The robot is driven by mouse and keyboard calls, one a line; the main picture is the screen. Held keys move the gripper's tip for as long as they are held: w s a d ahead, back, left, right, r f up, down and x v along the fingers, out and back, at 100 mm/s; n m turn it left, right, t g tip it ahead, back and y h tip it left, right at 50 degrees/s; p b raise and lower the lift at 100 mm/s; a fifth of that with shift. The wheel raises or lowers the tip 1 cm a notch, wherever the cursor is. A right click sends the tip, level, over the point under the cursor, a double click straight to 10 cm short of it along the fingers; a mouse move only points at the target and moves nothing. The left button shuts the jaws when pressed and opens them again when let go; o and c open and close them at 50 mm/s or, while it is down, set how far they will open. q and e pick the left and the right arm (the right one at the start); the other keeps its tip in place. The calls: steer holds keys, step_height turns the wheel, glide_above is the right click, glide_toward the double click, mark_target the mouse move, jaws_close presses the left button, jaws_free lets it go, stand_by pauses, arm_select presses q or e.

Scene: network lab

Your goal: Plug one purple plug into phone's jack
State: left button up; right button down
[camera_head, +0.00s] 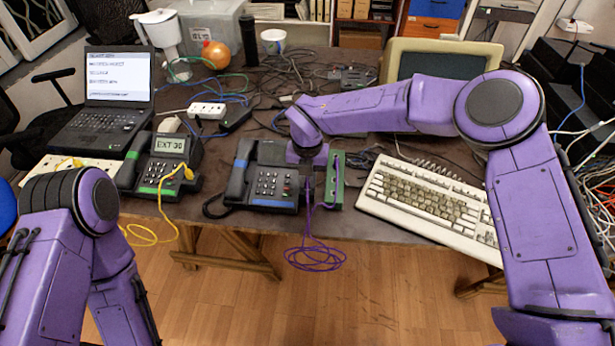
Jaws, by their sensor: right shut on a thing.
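A dark desk phone (272,182) with a blue label stands near the table's front edge, its handset on its left side. My right gripper (308,182) points down at the phone's right side, shut on a purple plug that is mostly hidden by the fingers. A purple cable (315,258) runs down from there and hangs in loose coils in front of the table edge. A green strip (337,182) stands just right of the gripper, with purple cable beside it. Whether the plug touches the phone's jack cannot be told. My left arm is low at the left; its gripper is out of view.
A second phone (160,168) showing "EXT 30" has a yellow cable (150,235). A laptop (103,100), a white power strip (207,110) and tangled cables lie behind. A cream keyboard (425,203) lies to the right, a monitor (440,65) behind my right arm.

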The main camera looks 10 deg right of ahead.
steer(key=shift+f, duration=0.35)
stand_by(0.6)
steer(key=c, duration=1)
jaws_free()
steer(key=shift+c, duration=0.2)
step_height(320, 180, up, 11)
steer(key=b, duration=0.1)
steer(key=shift+f+b, duration=0.2)
steer(key=shift+b, duration=0.2)
steer(key=shift+f, duration=0.1)
